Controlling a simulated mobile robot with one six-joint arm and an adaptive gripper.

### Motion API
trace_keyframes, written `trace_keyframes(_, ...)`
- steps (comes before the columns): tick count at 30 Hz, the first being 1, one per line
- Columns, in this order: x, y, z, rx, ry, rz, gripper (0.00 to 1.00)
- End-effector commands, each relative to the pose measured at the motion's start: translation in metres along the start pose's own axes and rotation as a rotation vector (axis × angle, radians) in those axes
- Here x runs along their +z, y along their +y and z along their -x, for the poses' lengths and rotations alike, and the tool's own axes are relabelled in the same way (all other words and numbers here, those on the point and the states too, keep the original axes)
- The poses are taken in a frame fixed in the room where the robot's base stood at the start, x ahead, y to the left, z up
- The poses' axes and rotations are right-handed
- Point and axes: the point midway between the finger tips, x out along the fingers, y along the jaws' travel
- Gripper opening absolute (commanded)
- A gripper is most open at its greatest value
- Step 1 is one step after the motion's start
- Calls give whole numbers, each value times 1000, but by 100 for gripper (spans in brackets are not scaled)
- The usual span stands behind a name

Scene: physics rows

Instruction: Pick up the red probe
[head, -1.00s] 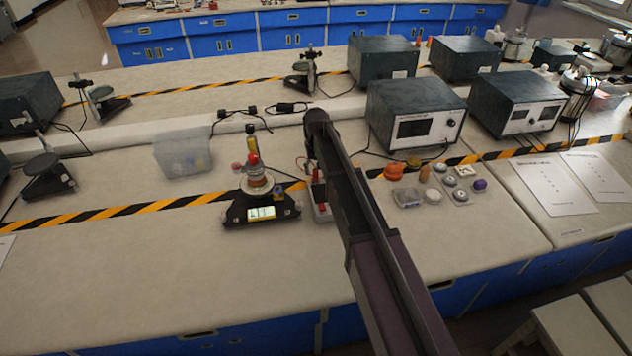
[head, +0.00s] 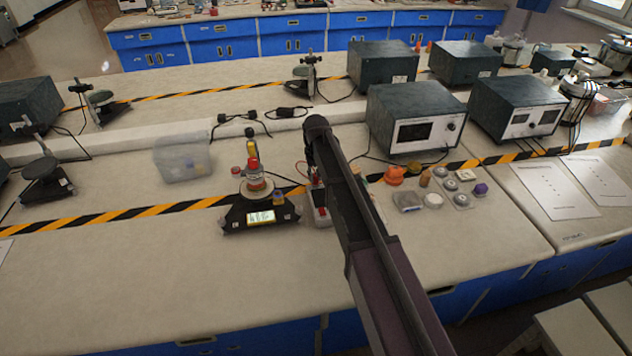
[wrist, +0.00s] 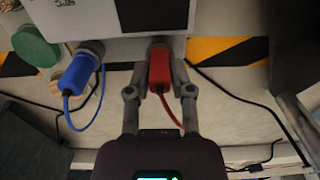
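The red probe (wrist: 160,70) is in the upper middle of the wrist view, with its end at a round socket on a white-faced box (wrist: 115,18). A thin red lead curves down from it. My gripper (wrist: 160,77) has one finger on each side of the red probe, close to its sides. I cannot tell whether the fingers press on it. A blue probe (wrist: 79,74) with a blue lead sits at another socket to the left. In the head view my own arm hides the gripper and most of that spot.
A balance (head: 260,212) with stacked items stands left of my arm. A clear bin (head: 182,162) is farther left. Small jars (head: 433,200) and a dark power unit (head: 415,118) are at the right. The front left bench is clear.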

Motion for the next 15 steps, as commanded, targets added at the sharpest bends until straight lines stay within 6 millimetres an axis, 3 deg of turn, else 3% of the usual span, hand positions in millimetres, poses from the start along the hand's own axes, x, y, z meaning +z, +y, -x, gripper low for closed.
trace_keyframes(15, 0, 1, 1, 0, 0, -1, 0)
